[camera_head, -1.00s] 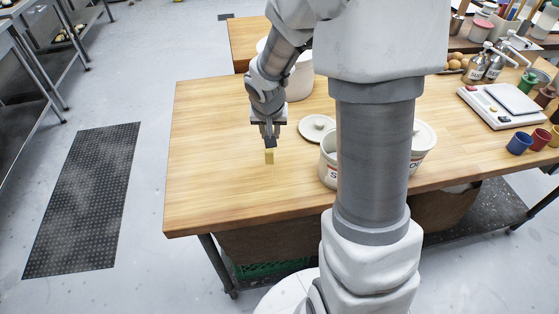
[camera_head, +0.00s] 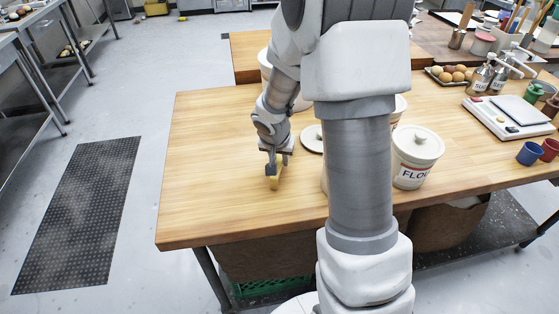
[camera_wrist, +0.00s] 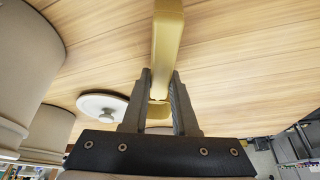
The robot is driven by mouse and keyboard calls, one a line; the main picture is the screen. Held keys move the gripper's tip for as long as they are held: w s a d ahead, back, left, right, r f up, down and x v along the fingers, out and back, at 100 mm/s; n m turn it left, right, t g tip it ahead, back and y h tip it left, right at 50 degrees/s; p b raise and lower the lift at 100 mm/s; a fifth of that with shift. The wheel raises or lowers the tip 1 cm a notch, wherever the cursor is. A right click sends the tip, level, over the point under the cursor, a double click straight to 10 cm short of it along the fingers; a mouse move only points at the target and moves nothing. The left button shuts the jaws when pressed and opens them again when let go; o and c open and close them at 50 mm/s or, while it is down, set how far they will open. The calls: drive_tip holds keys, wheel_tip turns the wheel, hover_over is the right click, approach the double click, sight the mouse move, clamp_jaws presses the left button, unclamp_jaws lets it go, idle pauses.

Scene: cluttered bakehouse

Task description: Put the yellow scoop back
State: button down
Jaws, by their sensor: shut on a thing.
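The yellow scoop (camera_head: 275,178) is at my gripper (camera_head: 277,165), over the front middle part of the wooden table (camera_head: 215,195). In the wrist view the scoop (camera_wrist: 166,45) runs from between the fingers of my gripper (camera_wrist: 159,100) towards the top edge. The fingers are shut on it. Whether the scoop touches the tabletop I cannot tell. A white canister with a FLOUR label (camera_head: 414,165) stands to the right with its lid on. Another white canister (camera_head: 324,178) is almost wholly hidden behind my arm.
A loose round white lid (camera_head: 311,139) lies flat on the table, also seen in the wrist view (camera_wrist: 103,106). A scale (camera_head: 508,117), a blue cup (camera_head: 530,153) and a red cup (camera_head: 550,149) stand right. The table's left part is clear.

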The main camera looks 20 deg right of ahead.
drive_tip(key=shift+f, duration=0.1)
drive_tip(key=c, duration=0.7)
unclamp_jaws()
